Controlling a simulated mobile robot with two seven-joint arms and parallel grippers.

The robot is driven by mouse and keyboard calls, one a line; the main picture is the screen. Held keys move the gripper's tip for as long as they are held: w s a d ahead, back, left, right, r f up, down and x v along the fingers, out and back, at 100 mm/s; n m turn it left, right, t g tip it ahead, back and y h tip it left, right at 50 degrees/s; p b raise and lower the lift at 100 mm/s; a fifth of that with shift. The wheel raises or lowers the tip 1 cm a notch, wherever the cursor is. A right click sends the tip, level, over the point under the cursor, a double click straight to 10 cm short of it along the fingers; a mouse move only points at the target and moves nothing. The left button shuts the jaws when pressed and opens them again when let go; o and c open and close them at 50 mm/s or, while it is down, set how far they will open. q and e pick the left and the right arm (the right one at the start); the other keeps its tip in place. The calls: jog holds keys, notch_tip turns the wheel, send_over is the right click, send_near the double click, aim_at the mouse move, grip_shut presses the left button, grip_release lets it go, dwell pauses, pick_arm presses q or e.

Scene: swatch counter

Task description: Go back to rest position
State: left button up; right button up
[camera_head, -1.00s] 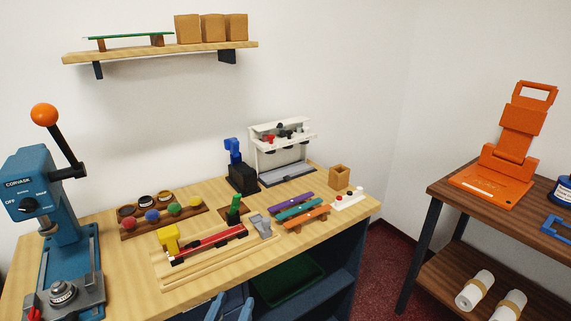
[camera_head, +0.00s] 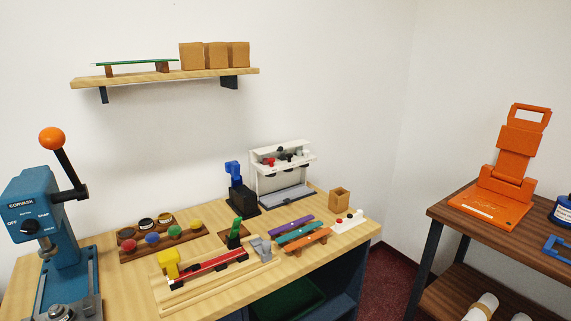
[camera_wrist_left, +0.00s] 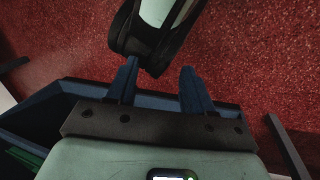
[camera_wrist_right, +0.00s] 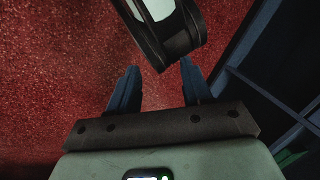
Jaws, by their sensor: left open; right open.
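My left gripper (camera_wrist_left: 158,78) shows in the left wrist view with its two blue fingers apart and nothing between them. It points down toward red carpet. My right gripper (camera_wrist_right: 160,78) shows in the right wrist view, also open and empty over red carpet. Neither gripper is in the head view. A pale and black rounded part, which looks like my own body, shows past the fingertips in both wrist views.
The wooden counter (camera_head: 106,255) holds a blue press (camera_head: 50,220), coloured knobs, a red bar fixture (camera_head: 208,266), coloured strips and a white rack (camera_head: 284,165). Dark blue shelving (camera_wrist_right: 264,105) stands close beside my right gripper. A brown side table (camera_head: 480,229) bears an orange stand (camera_head: 516,143).

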pick_arm(q)
jog(key=s+d+r+g+p, duration=0.2)
jog(key=s+r+p, duration=0.1)
jog(key=r+p, duration=1.2)
jog(key=shift+s+r+m+h, duration=0.15)
jog(key=shift+r+m+h, duration=0.15)
jog(key=shift+r, duration=0.5)
pick_arm(e)
jog(key=s+a+r+g, duration=0.1)
jog(key=s+r, duration=0.1)
jog(key=r, duration=0.6)
jog(key=s+a+r+g, duration=0.1)
jog(key=s+r, duration=0.1)
jog(key=r, duration=0.6)
jog(key=shift+y, duration=0.3)
jog(key=shift+r, duration=0.1)
